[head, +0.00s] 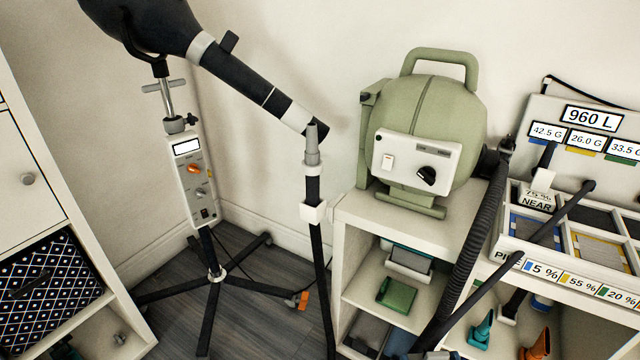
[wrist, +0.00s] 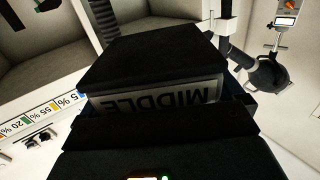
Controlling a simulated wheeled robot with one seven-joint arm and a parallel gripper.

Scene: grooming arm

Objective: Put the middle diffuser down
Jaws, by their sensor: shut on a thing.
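In the wrist view, my gripper (wrist: 155,98) is shut on the middle diffuser (wrist: 158,101). Its pale face with the word MIDDLE, upside down, shows between the two black fingers. The fingers cover most of the diffuser, and a dark blue edge shows at its right side. I cannot tell whether the diffuser touches anything beneath it. My gripper and the diffuser do not show clearly in the head view.
A compartment tray (head: 507,248) with percentage labels sits at the right in the head view. A green machine (head: 430,120) with a black hose (head: 470,265) stands on a white shelf unit (head: 352,212).

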